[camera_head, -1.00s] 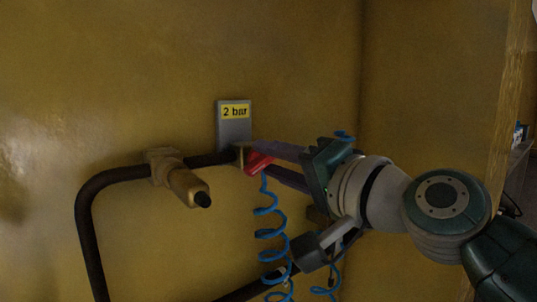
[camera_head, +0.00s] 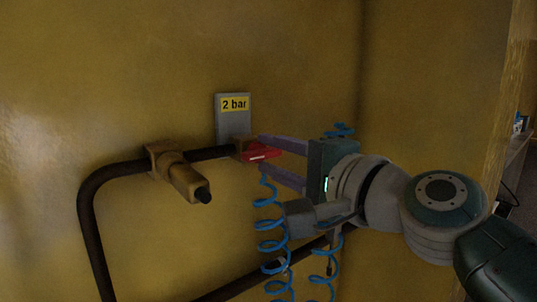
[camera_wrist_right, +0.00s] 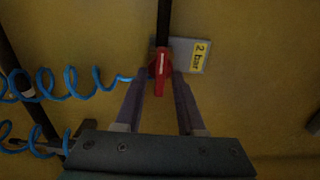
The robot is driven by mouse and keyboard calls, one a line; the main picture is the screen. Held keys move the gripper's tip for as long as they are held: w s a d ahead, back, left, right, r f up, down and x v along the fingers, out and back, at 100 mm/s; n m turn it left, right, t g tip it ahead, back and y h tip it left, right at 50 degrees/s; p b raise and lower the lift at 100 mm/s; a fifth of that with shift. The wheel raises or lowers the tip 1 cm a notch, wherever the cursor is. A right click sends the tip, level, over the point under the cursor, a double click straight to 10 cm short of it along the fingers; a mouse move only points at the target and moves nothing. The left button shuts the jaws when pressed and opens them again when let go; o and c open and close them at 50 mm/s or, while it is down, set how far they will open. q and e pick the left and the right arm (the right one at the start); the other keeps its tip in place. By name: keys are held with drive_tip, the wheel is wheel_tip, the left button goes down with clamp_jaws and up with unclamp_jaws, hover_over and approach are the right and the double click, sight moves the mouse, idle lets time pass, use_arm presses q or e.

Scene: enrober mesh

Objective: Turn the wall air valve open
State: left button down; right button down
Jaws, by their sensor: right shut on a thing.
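The wall air valve has a red lever (camera_head: 262,154) with a white stripe, at the end of the dark pipe under the "2 bar" sign. The lever now points right, roughly in line with the pipe. My right gripper (camera_head: 264,152) reaches in from the right, one finger above the lever and one below, shut on it. In the right wrist view the lever (camera_wrist_right: 159,72) lies between the two fingertips, roughly in line with the pipe above it. My left gripper is not in view.
The dark pipe (camera_head: 125,174) bends along the yellow wall and carries a brass fitting (camera_head: 180,177) left of the valve. A grey "2 bar" sign (camera_head: 234,118) is above the valve. Blue coiled hoses (camera_head: 270,225) hang below my gripper. A wall corner stands at right.

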drive_tip(key=c, duration=0.9)
unclamp_jaws()
drive_tip(key=p+v, duration=0.1)
drive_tip(key=v, duration=0.9)
